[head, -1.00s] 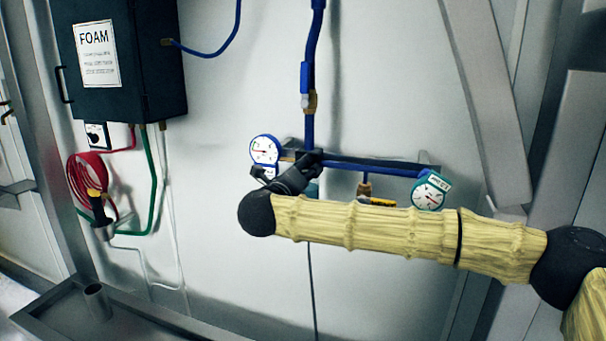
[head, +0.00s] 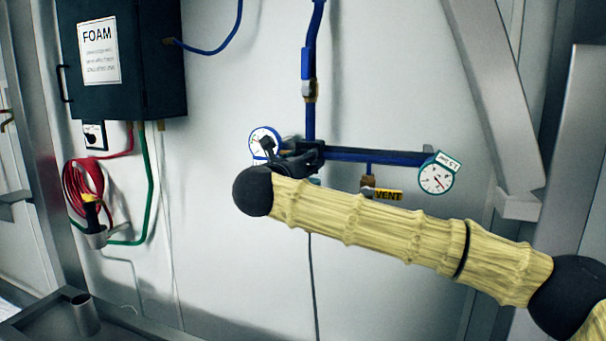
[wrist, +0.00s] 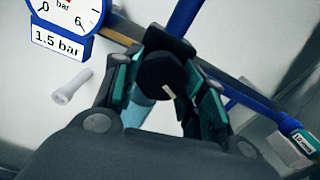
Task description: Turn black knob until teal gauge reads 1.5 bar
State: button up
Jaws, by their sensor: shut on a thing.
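My gripper (wrist: 166,88) is shut on the black knob (wrist: 158,70), its fingers on either side of it in the wrist view. In the head view my gripper (head: 298,160) is at the left part of the blue pipe and hides most of the knob. The teal gauge (head: 436,180) hangs at the right end of the pipe with a tilted label above. Its needle points to the lower right; its exact reading is too small to tell. A blue-rimmed gauge (head: 263,140) sits left of my gripper, with a "1.5 bar" plate (wrist: 57,42) in the wrist view.
A blue-handled valve (head: 307,65) is on the vertical pipe. A dark FOAM box (head: 130,60) and coiled red hose (head: 82,185) are at the left. The lower wall is clear.

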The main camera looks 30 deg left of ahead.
jog(key=shift+m+b, duration=0.35)
jog(key=shift+m, duration=0.15)
jog(key=o, duration=1)
jog(key=shift+o, duration=0.2)
jog(key=v, duration=1.2)
